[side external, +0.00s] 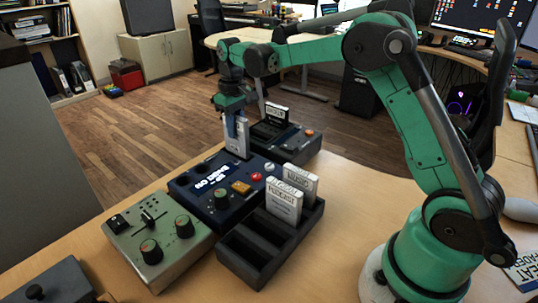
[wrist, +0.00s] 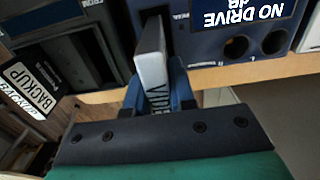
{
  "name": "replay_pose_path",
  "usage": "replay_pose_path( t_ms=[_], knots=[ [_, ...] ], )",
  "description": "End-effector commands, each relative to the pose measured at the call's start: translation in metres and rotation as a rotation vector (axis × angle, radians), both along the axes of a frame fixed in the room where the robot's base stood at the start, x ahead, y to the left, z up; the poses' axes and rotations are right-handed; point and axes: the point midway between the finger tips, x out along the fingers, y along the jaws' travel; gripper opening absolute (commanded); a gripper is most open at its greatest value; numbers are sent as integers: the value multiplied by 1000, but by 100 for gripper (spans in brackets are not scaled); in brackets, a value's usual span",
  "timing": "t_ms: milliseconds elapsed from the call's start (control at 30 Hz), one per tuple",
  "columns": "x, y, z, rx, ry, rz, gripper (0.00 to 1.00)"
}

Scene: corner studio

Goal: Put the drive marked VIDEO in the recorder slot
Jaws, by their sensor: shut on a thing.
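My gripper (side external: 241,136) is shut on a white-grey drive, the VIDEO drive (wrist: 153,72), whose lettering is partly hidden between the fingers. In the side view the drive (side external: 240,147) hangs roughly upright at the back edge of the blue recorder (side external: 188,188). In the wrist view the drive's far end is beside a dark slot opening (wrist: 167,22) in the recorder's face, slightly left of it; I cannot tell whether it touches. The recorder's display (wrist: 243,10) reads NO DRIVE.
A dark rack (side external: 233,262) holds a drive marked PODCAST (side external: 284,204) and another drive (side external: 301,181) behind it; its front compartments are empty. A grey-green knob box (side external: 180,262) sits left of the recorder.

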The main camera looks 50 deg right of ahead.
Motion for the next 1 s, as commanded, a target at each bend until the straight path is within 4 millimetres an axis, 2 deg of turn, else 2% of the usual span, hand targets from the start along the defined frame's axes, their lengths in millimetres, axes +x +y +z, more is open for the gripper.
replay_pose_path(
  t_ms=[100, 300, 1000],
  knots=[
    [0, 0, -12, 0, 0, 0, 0],
    [0, 0, -22, 0, 0, 0, 0],
    [0, 0, -24, 0, 0, 0, 0]
  ],
)
